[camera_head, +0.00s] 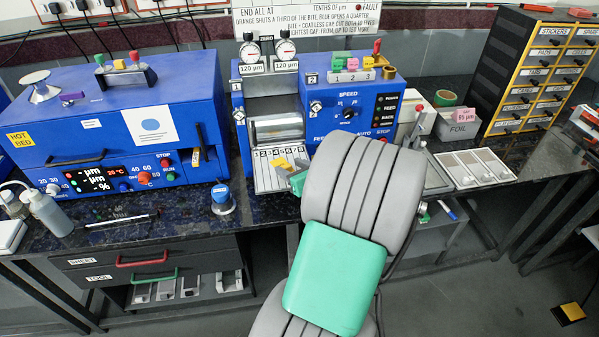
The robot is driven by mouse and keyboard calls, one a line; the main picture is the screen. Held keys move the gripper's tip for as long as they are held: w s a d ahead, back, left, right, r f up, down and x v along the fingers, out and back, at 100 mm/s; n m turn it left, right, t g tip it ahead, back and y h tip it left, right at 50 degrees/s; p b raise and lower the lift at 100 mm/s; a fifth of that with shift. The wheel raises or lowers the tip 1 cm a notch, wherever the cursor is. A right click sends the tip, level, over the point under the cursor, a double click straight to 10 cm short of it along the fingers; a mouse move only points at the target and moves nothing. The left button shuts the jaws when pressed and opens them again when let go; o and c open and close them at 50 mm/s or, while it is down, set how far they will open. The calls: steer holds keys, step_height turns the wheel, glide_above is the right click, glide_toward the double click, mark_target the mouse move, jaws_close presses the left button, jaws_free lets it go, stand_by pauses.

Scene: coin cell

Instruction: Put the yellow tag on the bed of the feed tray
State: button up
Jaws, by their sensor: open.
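The feed tray (266,178) is the pale sloping bed with numbered lanes at the front of the blue roller machine. A small yellow tag (368,60) appears to stand in the numbered rack on top of that machine, beside a pink and a green one. My gripper (291,164) is over the right part of the feed tray, open, and largely hidden behind my grey arm. Small yellow pieces show there beside a green part; I cannot tell whether they are fingertips or a tag.
A blue hot-bed press (130,120) stands at the left. A blue-capped jar (222,198) stands near the bench's front edge. Right of the machine are a foil bin (455,128), a pale tray with compartments (478,168) and a yellow-edged drawer cabinet (530,75).

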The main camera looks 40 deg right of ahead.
steer(key=v, duration=1.1)
steer(key=w+a+f+n+g+y, duration=0.2)
steer(key=w+a+n+g, duration=0.1)
steer(key=a+n, duration=0.55)
steer(key=w+a+f+n+g+y, duration=0.2)
steer(key=w+a+n, duration=0.1)
steer(key=a+n, duration=0.5)
steer(key=s+a+r+n+g, duration=0.2)
steer(key=a+n, duration=0.4)
steer(key=n, duration=0.5)
steer(key=s+a+r+n+g+h, duration=0.1)
steer(key=s+a+n+g, duration=0.1)
steer(key=a+n, duration=0.5)
steer(key=s+n, duration=0.1)
steer(key=n, duration=0.3)
steer(key=shift+s+r+g, duration=0.25)
steer(key=shift+r+g, duration=0.15)
